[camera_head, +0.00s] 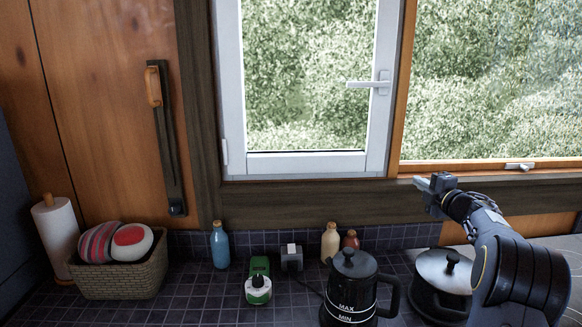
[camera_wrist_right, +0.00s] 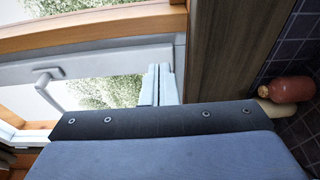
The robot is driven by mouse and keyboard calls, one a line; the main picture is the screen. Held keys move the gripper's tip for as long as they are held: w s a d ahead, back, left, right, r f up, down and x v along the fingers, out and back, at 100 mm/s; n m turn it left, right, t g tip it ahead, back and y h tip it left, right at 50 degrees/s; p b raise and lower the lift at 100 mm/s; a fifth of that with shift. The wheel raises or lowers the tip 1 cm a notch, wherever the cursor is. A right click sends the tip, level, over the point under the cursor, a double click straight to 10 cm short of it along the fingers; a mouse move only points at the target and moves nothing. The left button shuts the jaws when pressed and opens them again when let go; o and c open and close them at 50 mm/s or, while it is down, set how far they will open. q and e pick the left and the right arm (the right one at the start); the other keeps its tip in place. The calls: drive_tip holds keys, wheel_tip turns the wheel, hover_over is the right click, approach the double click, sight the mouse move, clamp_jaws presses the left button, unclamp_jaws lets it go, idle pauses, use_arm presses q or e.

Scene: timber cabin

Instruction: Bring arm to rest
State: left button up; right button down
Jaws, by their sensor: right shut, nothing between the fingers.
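My right arm comes in from the right in the head view. Its gripper (camera_head: 421,184) is raised in front of the window's lower frame, above the counter, with its fingers pointing left. The fingers are shut with nothing between them. In the right wrist view the pale fingers (camera_wrist_right: 161,84) stand together beyond the dark gripper body, with the window behind. My left gripper and left arm are not in the head view.
Below my right arm are a dark pot (camera_head: 445,275) and a black kettle (camera_head: 351,293) on the tiled counter. Bottles, including a blue one (camera_head: 220,245), stand along the back. A basket (camera_head: 122,277) and paper roll (camera_head: 56,232) are left. The window handle (camera_head: 370,84) is above.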

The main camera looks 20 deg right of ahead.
drive_tip(key=shift+r, duration=0.1)
drive_tip(key=s+a+r+m+g+h, duration=0.1)
drive_tip(key=s+a+r+m+h, duration=0.1)
drive_tip(key=s+m+h, duration=0.3)
drive_tip(key=s+a+r+m+g+h, duration=0.1)
drive_tip(key=s+a+r+m, duration=0.2)
drive_tip(key=m, duration=0.4)
drive_tip(key=s+a+f+m+g+y, duration=0.2)
drive_tip(key=s+a+f, duration=0.5)
drive_tip(key=a, duration=0.5)
drive_tip(key=s+a+f+m+g+y, duration=0.2)
drive_tip(key=s+a+f+g+y, duration=0.3)
drive_tip(key=s+a, duration=0.6)
drive_tip(key=s+a+f+m+g+y, duration=0.3)
drive_tip(key=s+a+f, duration=0.6)
drive_tip(key=a, duration=0.3)
drive_tip(key=shift+s+a+f+y, duration=0.2)
drive_tip(key=shift+s+a+y, duration=0.15)
drive_tip(key=shift+s, duration=0.55)
